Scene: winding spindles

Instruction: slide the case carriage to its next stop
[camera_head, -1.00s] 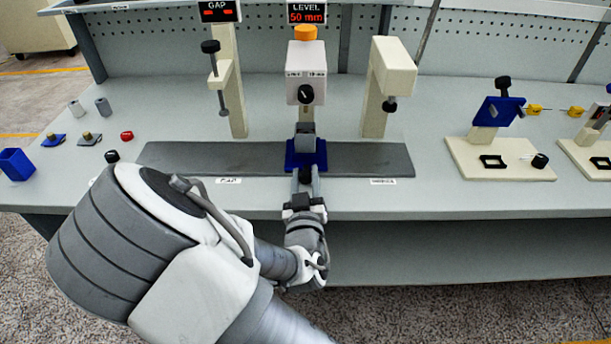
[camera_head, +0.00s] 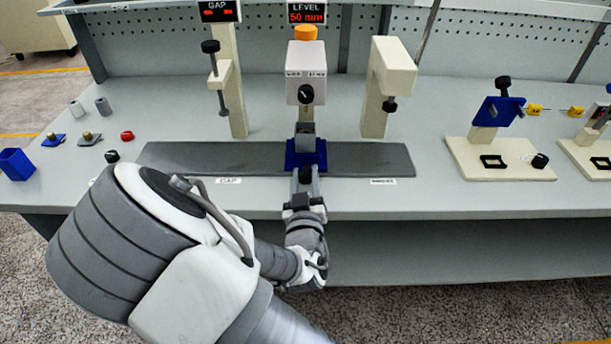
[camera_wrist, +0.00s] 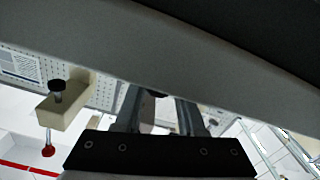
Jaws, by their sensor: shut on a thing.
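The case carriage (camera_head: 293,158) is a blue block on the dark grey rail (camera_head: 220,157), with a grey case (camera_head: 306,134) on it. It stands at the middle station, under the white head (camera_head: 305,70) with the orange top and black knob. My gripper (camera_head: 304,180) reaches in from the front and is shut at the carriage's near side, on a small dark part that looks like its knob. In the wrist view my gripper's fingers (camera_wrist: 158,108) run up to the underside of a long grey edge; the carriage itself is hidden there.
The gap station's post (camera_head: 233,90) with a black screw stands left, and a cream press post (camera_head: 380,90) stands right. A display (camera_head: 306,12) reads LEVEL 50 mm. Small parts and a blue bin (camera_head: 16,164) lie at the left. The rail is clear on both sides of the carriage.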

